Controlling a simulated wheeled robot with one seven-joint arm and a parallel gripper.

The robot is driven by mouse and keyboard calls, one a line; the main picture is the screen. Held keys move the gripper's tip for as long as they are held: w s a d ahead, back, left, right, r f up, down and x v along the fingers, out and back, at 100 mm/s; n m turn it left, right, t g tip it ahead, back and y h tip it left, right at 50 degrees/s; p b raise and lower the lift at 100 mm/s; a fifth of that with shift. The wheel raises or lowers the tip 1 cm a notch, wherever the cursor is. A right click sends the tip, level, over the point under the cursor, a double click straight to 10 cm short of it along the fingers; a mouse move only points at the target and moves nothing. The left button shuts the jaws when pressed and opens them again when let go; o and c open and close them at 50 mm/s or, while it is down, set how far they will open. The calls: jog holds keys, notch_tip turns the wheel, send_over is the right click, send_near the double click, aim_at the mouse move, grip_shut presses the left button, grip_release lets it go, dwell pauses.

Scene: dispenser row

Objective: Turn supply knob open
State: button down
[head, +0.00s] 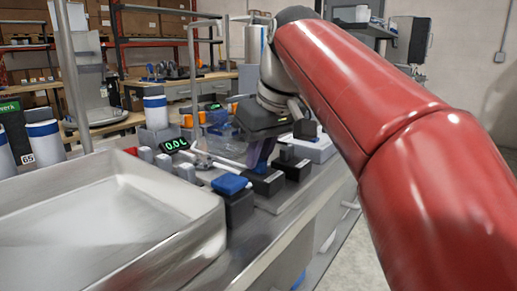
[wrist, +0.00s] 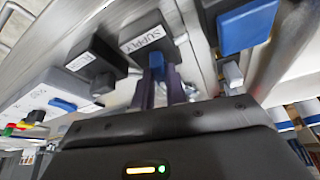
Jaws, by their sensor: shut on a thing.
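The supply knob is a small blue piece (wrist: 157,61) in the wrist view, on a dark block labelled SUPPLY (wrist: 143,32). My gripper (wrist: 160,78) is at the knob, its two purple fingers on either side of it and shut on it. In the head view my gripper (head: 263,158) reaches down over the dark supply block (head: 264,183). The knob is hidden there behind the fingers. A small display (head: 175,144) reads 0.0 L in green.
A dark block with a blue square top (head: 232,184) stands left of the supply block, and another dark block (head: 293,168) right of it. A steel basin (head: 185,228) fills the lower left. A white bottle with blue bands (head: 155,110) stands behind the display.

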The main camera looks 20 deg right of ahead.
aim_at(274, 176)
jog(key=shift+n+y, duration=0.6)
jog(key=shift+n, duration=0.9)
jog(key=shift+g, duration=0.3)
jog(key=c, duration=1.4)
grip_release()
jog(key=shift+c, duration=0.2)
jog(key=v, duration=0.7)
jog(key=shift+r, duration=0.35)
jog(key=shift+s+d, duration=0.1)
